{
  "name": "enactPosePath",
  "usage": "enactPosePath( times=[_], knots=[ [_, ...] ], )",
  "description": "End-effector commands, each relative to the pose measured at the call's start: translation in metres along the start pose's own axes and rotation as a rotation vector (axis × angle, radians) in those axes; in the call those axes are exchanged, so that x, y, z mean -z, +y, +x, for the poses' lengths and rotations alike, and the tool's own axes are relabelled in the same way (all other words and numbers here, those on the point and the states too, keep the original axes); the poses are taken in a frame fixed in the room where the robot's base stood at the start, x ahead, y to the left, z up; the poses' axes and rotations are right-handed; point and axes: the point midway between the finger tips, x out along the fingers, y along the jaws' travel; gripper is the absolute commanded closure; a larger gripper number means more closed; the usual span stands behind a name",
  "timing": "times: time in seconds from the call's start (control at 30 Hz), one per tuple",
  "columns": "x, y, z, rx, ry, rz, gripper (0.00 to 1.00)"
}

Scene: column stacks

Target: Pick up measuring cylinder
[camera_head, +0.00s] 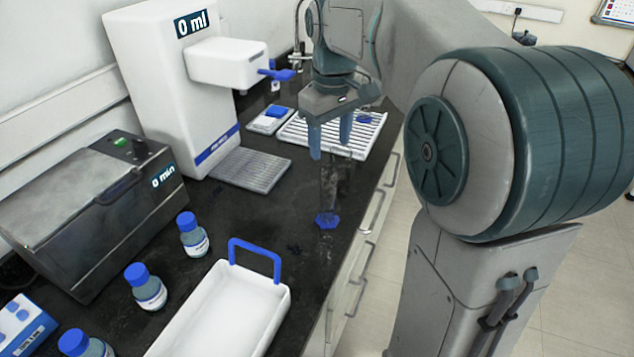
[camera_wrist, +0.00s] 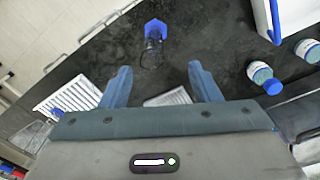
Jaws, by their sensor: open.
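The measuring cylinder (camera_head: 327,190) is clear with a blue hexagonal base and stands on the black countertop near its front edge. In the wrist view its blue base (camera_wrist: 155,28) shows at the top middle, with the clear body faint against the dark counter. My gripper (camera_head: 330,150) is open and empty. In the head view its blue fingers point down, above and just behind the cylinder. In the wrist view the two fingertips of my gripper (camera_wrist: 160,70) are spread apart, and the cylinder lies beyond them, not visibly touched.
A white tray with a blue handle (camera_head: 230,305) and blue-capped bottles (camera_head: 193,235) stand nearer on the counter. A white dispenser (camera_head: 165,80) and a grey box device (camera_head: 90,215) line the wall. A white slatted rack (camera_head: 300,128) lies behind my gripper.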

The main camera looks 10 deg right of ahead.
Motion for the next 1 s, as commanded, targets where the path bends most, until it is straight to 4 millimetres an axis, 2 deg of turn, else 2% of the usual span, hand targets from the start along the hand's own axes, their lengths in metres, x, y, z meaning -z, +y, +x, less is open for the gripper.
enactPosePath(
  times=[0.1, 0.23, 0.6, 0.87, 1.0],
  knots=[
    [0.014, 0.007, -0.004, 0.013, -0.014, -0.044, 0.43],
    [0.018, 0.008, 0.003, 0.018, -0.021, -0.061, 0.43],
    [0.017, 0.007, 0.069, 0.018, -0.021, -0.062, 0.43],
    [0.017, 0.009, 0.088, 0.018, -0.021, -0.06, 0.43],
    [0.017, 0.014, 0.109, 0.019, -0.023, -0.06, 0.43]
  ],
)
